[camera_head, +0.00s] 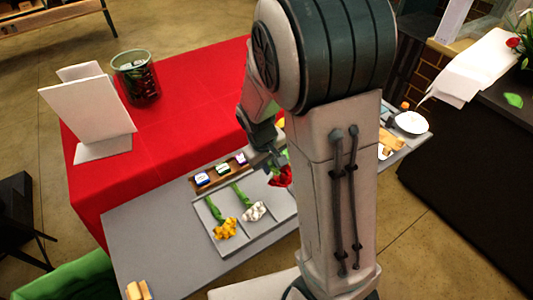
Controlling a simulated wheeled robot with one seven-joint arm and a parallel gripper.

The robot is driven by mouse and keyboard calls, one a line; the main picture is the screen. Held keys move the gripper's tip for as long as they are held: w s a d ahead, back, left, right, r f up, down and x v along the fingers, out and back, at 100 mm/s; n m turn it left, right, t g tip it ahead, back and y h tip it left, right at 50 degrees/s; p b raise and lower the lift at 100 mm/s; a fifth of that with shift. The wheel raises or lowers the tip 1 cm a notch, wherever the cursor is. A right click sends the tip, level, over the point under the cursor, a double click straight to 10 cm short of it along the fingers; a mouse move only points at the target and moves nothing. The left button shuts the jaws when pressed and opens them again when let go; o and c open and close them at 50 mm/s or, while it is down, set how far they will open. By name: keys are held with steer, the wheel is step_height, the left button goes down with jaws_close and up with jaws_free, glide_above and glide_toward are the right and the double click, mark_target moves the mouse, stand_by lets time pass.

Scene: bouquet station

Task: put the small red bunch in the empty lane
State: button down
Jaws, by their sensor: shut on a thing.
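The small red bunch (281,178) has a red head and a bit of green stem showing. My gripper (275,158) is shut on it, its fingers partly hidden by my own arm. The bunch appears over the right part of the grey lane tray (232,247); I cannot tell whether it touches the tray. A yellow bunch (225,229) lies in the left lane, stem pointing up the picture. A white bunch (254,211) lies in the lane to its right. My arm hides the tray's right side, and I cannot see an empty lane clearly.
A brown rack (231,166) with several small coloured blocks borders the tray's far side. A white folded stand (88,108) and a dark glass container (136,78) stand on the red cloth (190,95). Tan blocks (138,290) lie at the grey table's front left.

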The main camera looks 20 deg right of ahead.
steer(key=shift+s+f+b, duration=0.2)
steer(key=shift+f+b, duration=0.35)
steer(key=shift+f, duration=0.2)
step_height(320, 180, down, 7)
steer(key=b, duration=0.5)
steer(key=shift+r, duration=0.2)
steer(key=shift+f+b, duration=0.3)
steer(key=shift+b, duration=0.2)
stand_by(0.3)
steer(key=c, duration=0.8)
jaws_free()
steer(key=shift+r, duration=0.1)
steer(key=shift+r+p, duration=2.65)
steer(key=shift+r, duration=0.85)
